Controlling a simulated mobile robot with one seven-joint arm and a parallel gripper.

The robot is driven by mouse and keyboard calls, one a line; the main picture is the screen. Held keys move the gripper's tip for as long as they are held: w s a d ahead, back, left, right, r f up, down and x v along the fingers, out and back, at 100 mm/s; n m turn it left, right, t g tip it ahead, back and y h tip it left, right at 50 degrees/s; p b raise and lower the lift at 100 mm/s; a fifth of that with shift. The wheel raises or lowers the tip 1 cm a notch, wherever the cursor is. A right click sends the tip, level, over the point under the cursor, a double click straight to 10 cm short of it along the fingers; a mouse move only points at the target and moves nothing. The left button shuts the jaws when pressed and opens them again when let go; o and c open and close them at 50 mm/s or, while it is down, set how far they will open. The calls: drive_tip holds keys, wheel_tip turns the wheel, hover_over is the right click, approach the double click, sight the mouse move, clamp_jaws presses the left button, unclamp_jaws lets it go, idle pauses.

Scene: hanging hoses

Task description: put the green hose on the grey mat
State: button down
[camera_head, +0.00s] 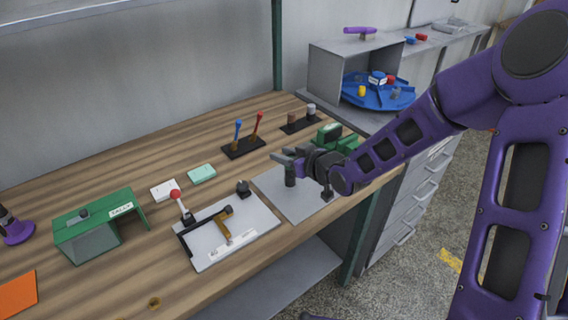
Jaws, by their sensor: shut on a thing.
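A grey mat-like plate (278,184) lies on the wooden bench near its front right edge. My gripper (283,160) is above this plate, reaching in from the right. It is shut on a small dark upright piece (290,178), which hangs over the plate; I cannot tell whether it touches. No shape that I can clearly call a green hose shows. A green object (330,132) stands behind my gripper, partly hidden by my wrist.
Left of the plate is a white board (238,243) with a black and brown latch and red-knobbed lever. A green box (92,236), levers (243,145) and a teal block (201,173) stand on the bench. A blue turntable (378,94) is at the back right.

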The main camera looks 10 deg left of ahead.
drive_tip(key=shift+f, duration=1.05)
drive_tip(key=shift+f, duration=0.1)
drive_tip(key=shift+f+b, duration=0.2)
drive_tip(key=shift+b, duration=0.15)
drive_tip(key=c, duration=0.6)
unclamp_jaws()
drive_tip(key=shift+r, duration=0.15)
drive_tip(key=shift+r, duration=0.1)
drive_tip(key=shift+d+r+p, duration=0.1)
drive_tip(key=shift+r+p, duration=0.1)
drive_tip(key=shift+p, duration=0.15)
drive_tip(key=p+v, duration=0.2)
drive_tip(key=v, duration=0.9)
drive_tip(key=shift+s+d, duration=0.25)
drive_tip(key=shift+s, duration=0.05)
